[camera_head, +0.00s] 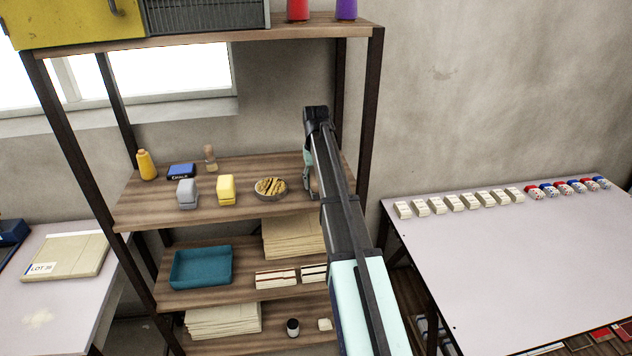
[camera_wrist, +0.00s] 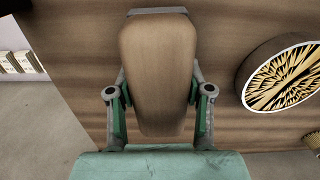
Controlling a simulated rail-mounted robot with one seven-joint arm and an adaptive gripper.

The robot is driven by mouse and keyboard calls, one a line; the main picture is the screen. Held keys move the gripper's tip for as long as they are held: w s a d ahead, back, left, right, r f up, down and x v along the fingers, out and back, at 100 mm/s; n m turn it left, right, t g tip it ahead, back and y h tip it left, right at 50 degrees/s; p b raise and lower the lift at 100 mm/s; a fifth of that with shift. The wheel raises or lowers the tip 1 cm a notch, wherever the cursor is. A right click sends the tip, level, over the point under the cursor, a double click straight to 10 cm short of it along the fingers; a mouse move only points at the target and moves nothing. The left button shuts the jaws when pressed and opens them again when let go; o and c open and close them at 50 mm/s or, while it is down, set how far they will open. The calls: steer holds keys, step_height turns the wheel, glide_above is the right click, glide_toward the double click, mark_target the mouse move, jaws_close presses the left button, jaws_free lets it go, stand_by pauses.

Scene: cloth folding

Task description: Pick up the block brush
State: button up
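The block brush (camera_wrist: 158,75), a long brown wooden block with a grey band at its upper end, is in the middle of the wrist view. My gripper (camera_wrist: 158,88) is around it, with one finger on each side. The grey fingertips are close against its sides and partly hidden by the wood. I cannot tell whether they press on it or only stand beside it. In the head view my gripper (camera_head: 309,184) is low at the right end of the middle shelf (camera_head: 140,207). The arm hides most of the brush there.
A round bowl of golden sticks (camera_head: 270,187) stands just left of my gripper. A shelf post (camera_head: 371,120) is close on the right.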

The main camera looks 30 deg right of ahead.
stand_by(0.3)
step_height(320, 180, up, 10)
steer(key=b, duration=0.3)
stand_by(0.4)
steer(key=shift+o, duration=1)
